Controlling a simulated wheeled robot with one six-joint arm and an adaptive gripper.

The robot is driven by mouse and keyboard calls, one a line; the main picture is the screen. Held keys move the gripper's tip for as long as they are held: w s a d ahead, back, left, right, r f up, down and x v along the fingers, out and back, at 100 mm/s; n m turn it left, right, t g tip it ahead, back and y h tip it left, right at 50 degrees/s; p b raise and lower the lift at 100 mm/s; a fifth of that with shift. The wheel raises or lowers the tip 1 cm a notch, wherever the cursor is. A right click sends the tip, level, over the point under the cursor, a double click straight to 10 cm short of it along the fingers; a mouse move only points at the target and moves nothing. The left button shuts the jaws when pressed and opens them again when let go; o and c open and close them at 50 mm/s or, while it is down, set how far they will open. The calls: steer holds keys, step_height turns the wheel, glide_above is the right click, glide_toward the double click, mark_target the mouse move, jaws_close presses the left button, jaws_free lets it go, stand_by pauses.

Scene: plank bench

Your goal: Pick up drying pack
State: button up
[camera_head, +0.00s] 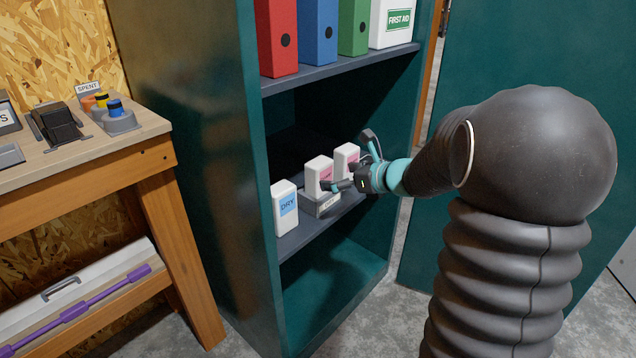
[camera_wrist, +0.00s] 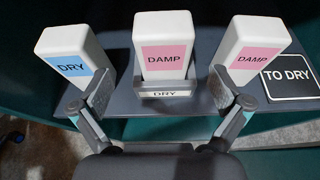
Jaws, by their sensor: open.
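Three white packs stand in a row on the cabinet's middle shelf. The left one (camera_head: 285,208) has a blue label reading DRY, also seen in the wrist view (camera_wrist: 72,62). The middle pack (camera_head: 318,175) has a pink DAMP label and stands in a grey holder (camera_wrist: 165,92) marked DRY; the wrist view shows this pack (camera_wrist: 164,45) straight ahead. The right pack (camera_wrist: 248,50) also has a pink DAMP label. My gripper (camera_wrist: 160,90) is open and empty, its fingers spread to either side of the middle pack. In the head view my gripper (camera_head: 349,163) is at the shelf front.
A TO DRY sign (camera_wrist: 291,78) lies beside the right pack. Binders (camera_head: 318,32) and a first aid box (camera_head: 393,22) fill the shelf above. The cabinet's side wall (camera_head: 220,170) is left of the packs. A wooden bench (camera_head: 100,155) stands further left.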

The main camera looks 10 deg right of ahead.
mark_target(326, 178)
steer(key=x, duration=0.2)
steer(key=shift+w+a+f, duration=0.15)
steer(key=shift+w+a, duration=0.05)
steer(key=shift+d+f+x, duration=0.15)
steer(key=shift+f+x, duration=0.05)
steer(key=shift+x, duration=1.1)
steer(key=shift+d+f+x, duration=0.15)
steer(key=shift+x, duration=1.15)
steer(key=c, duration=1.4)
